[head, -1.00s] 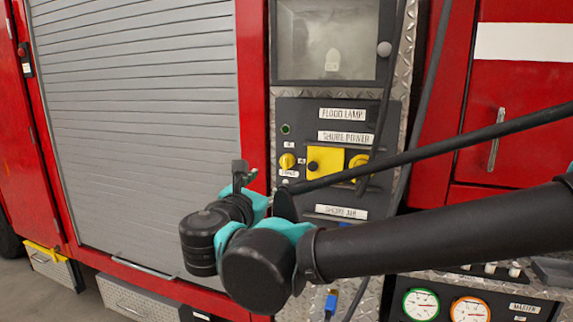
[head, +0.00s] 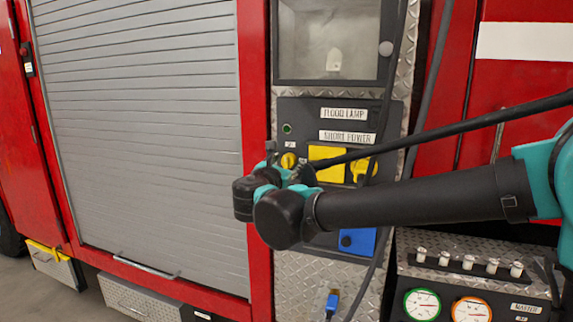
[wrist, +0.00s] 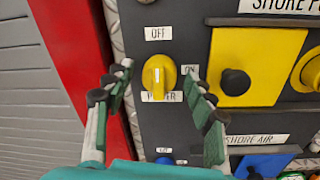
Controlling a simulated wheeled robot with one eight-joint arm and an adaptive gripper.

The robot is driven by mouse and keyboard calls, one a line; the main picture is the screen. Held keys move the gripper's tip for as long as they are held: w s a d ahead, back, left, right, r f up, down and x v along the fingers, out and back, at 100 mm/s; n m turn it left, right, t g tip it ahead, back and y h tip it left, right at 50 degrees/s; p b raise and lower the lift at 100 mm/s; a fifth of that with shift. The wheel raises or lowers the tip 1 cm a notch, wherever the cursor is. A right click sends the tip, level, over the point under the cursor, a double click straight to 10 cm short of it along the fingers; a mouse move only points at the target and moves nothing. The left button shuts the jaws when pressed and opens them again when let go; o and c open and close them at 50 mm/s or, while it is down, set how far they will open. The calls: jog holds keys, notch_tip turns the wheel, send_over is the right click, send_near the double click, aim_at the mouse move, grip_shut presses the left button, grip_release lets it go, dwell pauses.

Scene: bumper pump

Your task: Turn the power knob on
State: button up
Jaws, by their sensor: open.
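The yellow power knob (wrist: 159,77) sits on the dark panel above a POWER label (wrist: 158,97). An OFF label (wrist: 158,33) is above it and an ON label (wrist: 190,70) to its right. The white line on the knob points up toward OFF. In the wrist view my gripper (wrist: 157,78) is open, with one finger to the left of the knob and one to the right; I see no clear contact. In the head view the knob (head: 288,160) shows just above my gripper (head: 284,158), which is partly hidden by my wrist.
A yellow cover (wrist: 251,62) with a black button is right of the knob, with another yellow fitting (wrist: 308,70) beyond. A blue knob (wrist: 165,161) is below. A black hose (head: 450,128) crosses before the panel. A grey roller shutter (head: 150,130) is left.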

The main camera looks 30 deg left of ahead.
jog(key=shift+c, duration=0.3)
jog(key=c, duration=1.1)
jog(key=shift+m, duration=0.4)
jog(key=m, duration=0.3)
jog(key=shift+m, duration=0.3)
jog(key=m, duration=0.4)
jog(key=shift+f+m, duration=0.1)
jog(key=shift+m, duration=0.3)
jog(key=m, duration=0.4)
jog(key=shift+m+t+h, duration=0.3)
jog(key=shift+m, duration=0.1)
jog(key=shift+a+m+h, duration=0.1)
jog(key=shift+m+h, duration=0.2)
jog(key=shift+m, duration=2)
